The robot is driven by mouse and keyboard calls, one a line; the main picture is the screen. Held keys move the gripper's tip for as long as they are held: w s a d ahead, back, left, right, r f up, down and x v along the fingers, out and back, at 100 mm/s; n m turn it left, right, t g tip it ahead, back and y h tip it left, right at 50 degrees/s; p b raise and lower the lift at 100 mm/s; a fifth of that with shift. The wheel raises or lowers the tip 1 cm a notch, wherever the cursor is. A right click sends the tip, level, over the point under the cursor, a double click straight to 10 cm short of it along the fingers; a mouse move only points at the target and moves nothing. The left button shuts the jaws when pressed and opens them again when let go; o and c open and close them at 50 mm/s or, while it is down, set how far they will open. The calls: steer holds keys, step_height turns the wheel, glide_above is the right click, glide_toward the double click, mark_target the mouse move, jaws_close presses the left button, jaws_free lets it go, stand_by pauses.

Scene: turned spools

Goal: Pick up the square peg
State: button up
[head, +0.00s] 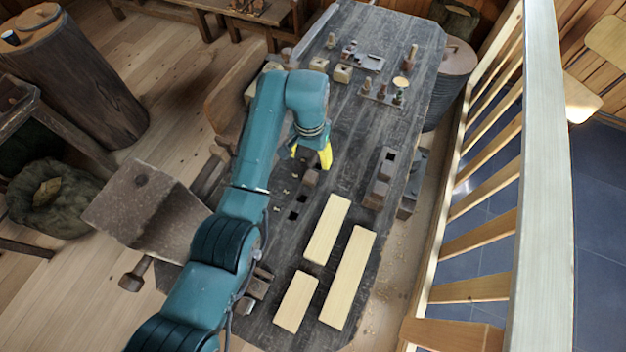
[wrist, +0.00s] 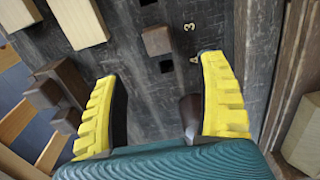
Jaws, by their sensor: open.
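A brown square-topped peg (wrist: 157,40) shows in the wrist view, beyond my fingertips and beside a dark square hole in the table. In the head view a brown block (head: 311,177), likely the same peg, is just below my gripper (head: 311,157). In the wrist view my gripper (wrist: 160,68) is open, its yellow fingers wide apart, with the peg apart from both. A dark brown rounded thing (wrist: 188,112) shows inside the right finger, partly hidden; I cannot tell what it is.
Square holes (head: 294,214) and small pale numbers mark the dark table (head: 345,115). Pale wooden boards (head: 348,277) lie at the near end. A dark stepped block (head: 378,185) stands right. Small parts and plates (head: 380,93) sit at the far end.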

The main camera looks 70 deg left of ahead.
mark_target(311, 175)
step_height(311, 175, down, 12)
steer(key=shift+w+r+b, duration=0.15)
steer(key=shift+r+b, duration=0.05)
steer(key=shift+b, duration=0.95)
steer(key=c, duration=1.3)
